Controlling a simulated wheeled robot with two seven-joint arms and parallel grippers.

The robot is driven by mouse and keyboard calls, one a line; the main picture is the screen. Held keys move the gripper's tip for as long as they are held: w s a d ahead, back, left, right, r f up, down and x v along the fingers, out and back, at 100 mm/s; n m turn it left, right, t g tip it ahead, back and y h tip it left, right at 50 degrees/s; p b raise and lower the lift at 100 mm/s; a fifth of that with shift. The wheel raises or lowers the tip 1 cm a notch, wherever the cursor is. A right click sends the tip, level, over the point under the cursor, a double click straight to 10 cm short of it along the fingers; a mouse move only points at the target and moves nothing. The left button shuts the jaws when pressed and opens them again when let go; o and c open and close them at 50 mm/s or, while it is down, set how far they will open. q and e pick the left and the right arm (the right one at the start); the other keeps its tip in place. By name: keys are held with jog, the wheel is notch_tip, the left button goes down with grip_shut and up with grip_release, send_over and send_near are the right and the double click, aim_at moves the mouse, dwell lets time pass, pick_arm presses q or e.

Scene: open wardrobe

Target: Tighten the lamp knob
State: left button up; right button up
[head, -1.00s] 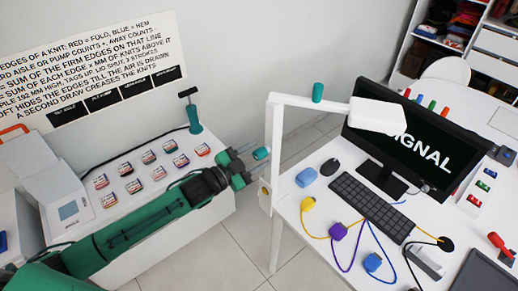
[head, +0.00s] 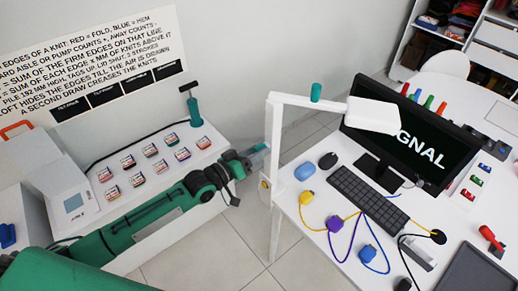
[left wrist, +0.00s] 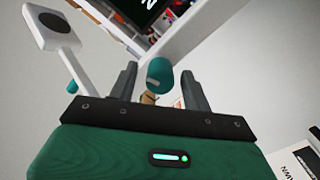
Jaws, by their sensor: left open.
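The white desk lamp stands at the left edge of the white desk, its post (head: 276,150) upright and its arm reaching right to a flat head (head: 374,114). A teal knob (head: 316,92) sits on top of the lamp arm. My left gripper (head: 262,153) is beside the lamp post, lower than the knob and to its left. In the left wrist view, the gripper (left wrist: 159,70) is open, and a teal rounded piece (left wrist: 157,77) shows between its fingers, apparently beyond them; I see no contact. The lamp head (left wrist: 50,32) shows at upper left there. My right gripper is not in view.
A monitor (head: 405,135), keyboard (head: 368,204) and several coloured plugs with cables are on the desk. At left, a low white bench holds small labelled packs and a teal pump-like stand (head: 193,112). Open floor lies between bench and desk.

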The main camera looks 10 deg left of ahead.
pick_arm(q)
jog(key=c, duration=1)
jog(key=m, duration=0.5)
jog(key=shift+m+b, duration=0.3)
jog(key=shift+m, duration=0.1)
grip_shut()
jog(key=m, duration=0.4)
jog(key=shift+b, duration=0.35)
jog(key=m, duration=0.3)
jog(key=shift+f+m+b, duration=0.1)
jog(key=shift+m+b, duration=0.2)
jog(key=shift+b, duration=0.05)
jog(key=m, duration=0.4)
jog(key=shift+b, duration=0.3)
jog(key=o, duration=1.3)
grip_release()
